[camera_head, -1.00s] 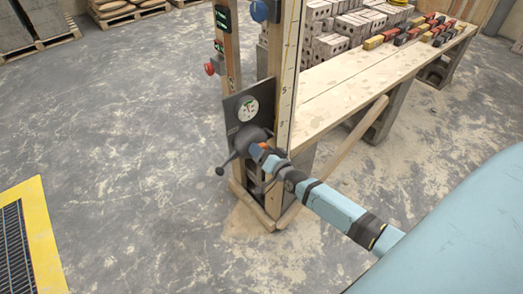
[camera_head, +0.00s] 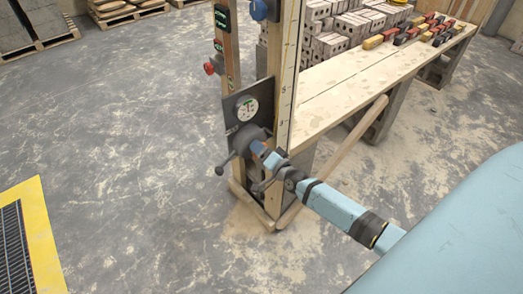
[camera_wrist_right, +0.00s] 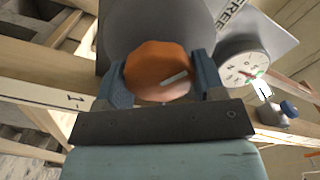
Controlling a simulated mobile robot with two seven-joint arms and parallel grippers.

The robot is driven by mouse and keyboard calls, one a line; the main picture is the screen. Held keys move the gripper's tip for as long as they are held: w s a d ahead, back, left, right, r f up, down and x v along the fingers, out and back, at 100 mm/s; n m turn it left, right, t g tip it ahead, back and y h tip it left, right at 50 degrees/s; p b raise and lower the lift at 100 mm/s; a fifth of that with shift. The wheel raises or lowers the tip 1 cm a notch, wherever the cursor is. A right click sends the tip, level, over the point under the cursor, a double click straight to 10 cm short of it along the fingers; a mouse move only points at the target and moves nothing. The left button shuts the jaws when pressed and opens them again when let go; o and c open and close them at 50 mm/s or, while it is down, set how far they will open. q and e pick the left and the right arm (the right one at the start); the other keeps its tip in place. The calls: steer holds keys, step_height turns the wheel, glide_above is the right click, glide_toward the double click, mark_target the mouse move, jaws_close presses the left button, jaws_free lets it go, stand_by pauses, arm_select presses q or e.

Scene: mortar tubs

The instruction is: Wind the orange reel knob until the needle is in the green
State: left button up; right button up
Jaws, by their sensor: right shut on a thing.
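The orange reel knob (camera_wrist_right: 157,72) fills the middle of the right wrist view, in front of a round grey drum (camera_wrist_right: 125,25). My right gripper (camera_wrist_right: 160,82) is shut on the knob, one blue-grey finger on each side. In the head view, my right gripper (camera_head: 264,155) reaches the reel on the wooden post, and its fingers hide most of the knob. The round white gauge (camera_head: 246,108) sits on a dark plate above the reel. It also shows in the right wrist view (camera_wrist_right: 240,66), with green marks and a small reddish needle near them; I cannot tell whether they line up. My left gripper is out of view.
A dark crank arm with a ball end (camera_head: 220,170) sticks out left of the reel. A red button (camera_head: 210,68) and a blue knob (camera_head: 262,10) are higher on the posts. A plank table (camera_head: 345,75) with bricks stands behind.

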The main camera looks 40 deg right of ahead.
steer(key=o, duration=0.9)
steer(key=shift+o, duration=0.2)
steer(key=s+d, duration=0.1)
steer(key=s, duration=1.2)
steer(key=shift+s, duration=0.4)
